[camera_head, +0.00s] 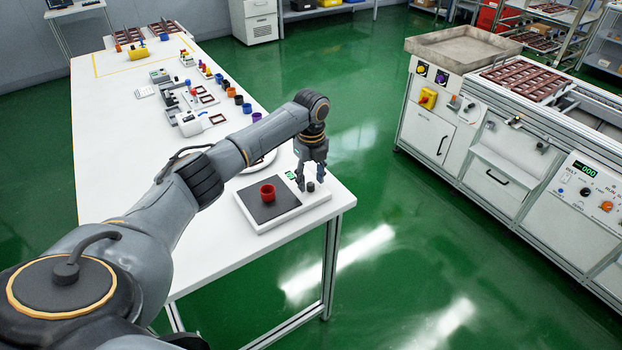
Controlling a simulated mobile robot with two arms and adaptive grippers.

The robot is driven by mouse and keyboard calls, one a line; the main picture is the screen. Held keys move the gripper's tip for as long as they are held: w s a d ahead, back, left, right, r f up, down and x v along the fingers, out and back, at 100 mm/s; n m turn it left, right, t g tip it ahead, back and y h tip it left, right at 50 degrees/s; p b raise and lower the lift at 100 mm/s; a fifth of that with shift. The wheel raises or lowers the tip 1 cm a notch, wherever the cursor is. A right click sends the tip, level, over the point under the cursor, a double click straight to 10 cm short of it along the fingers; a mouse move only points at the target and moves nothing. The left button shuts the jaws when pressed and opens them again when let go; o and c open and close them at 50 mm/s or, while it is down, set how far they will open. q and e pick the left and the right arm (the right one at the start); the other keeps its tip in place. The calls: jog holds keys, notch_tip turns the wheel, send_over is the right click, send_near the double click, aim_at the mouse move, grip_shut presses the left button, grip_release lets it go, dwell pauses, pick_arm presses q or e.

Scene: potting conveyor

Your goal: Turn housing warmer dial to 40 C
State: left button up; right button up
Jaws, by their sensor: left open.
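The housing warmer (292,212) is a flat white unit at the near right corner of the white table, with a dark plate on its left part. A red cup-shaped housing (267,192) stands upright on the plate. A small dark dial (310,187) sits on the right part of the warmer, beside a small green display (291,175) too small to read. My left gripper (311,182) points down at the dial, open, with its fingertips on either side of the knob. I cannot tell whether they touch it. My right gripper is out of view.
The long white table (120,130) holds several small coloured cups, trays and devices farther back. A round white object (258,162) is partly hidden behind my left arm. The conveyor machine (520,170) stands at the right, across a clear green floor.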

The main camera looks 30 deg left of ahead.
pick_arm(q)
jog(key=shift+f, duration=0.6)
grip_shut()
jog(key=shift+r, duration=0.1)
